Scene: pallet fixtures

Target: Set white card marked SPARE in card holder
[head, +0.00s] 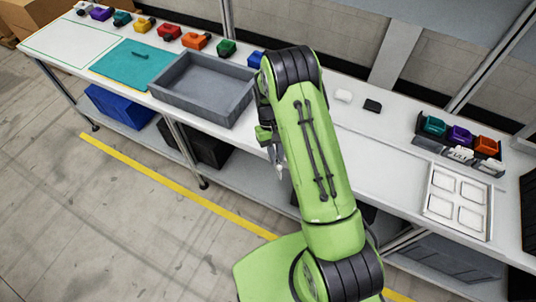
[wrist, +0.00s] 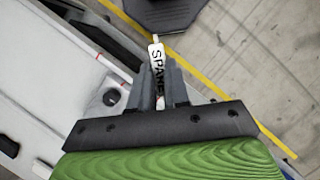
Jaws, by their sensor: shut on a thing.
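The white card marked SPARE (wrist: 157,62) is between the fingers of my gripper (wrist: 160,88) in the wrist view, its lettering running along the fingers. My gripper is shut on it. In the head view my gripper (head: 274,150) hangs at the bench's front edge, partly hidden by my arm, with a small pale tip below it. A low dark grey rack, which looks like the card holder (head: 430,145), lies on the bench at the right, well apart from my gripper. It bears white cards, one with partly readable lettering (head: 461,154).
Teal, purple and orange blocks (head: 459,135) stand behind the rack. A white tray with square recesses (head: 431,205) lies in front of it. A small white piece (head: 343,95) and a black piece (head: 373,105) lie mid-bench. A grey bin (head: 203,105) stands left of my arm.

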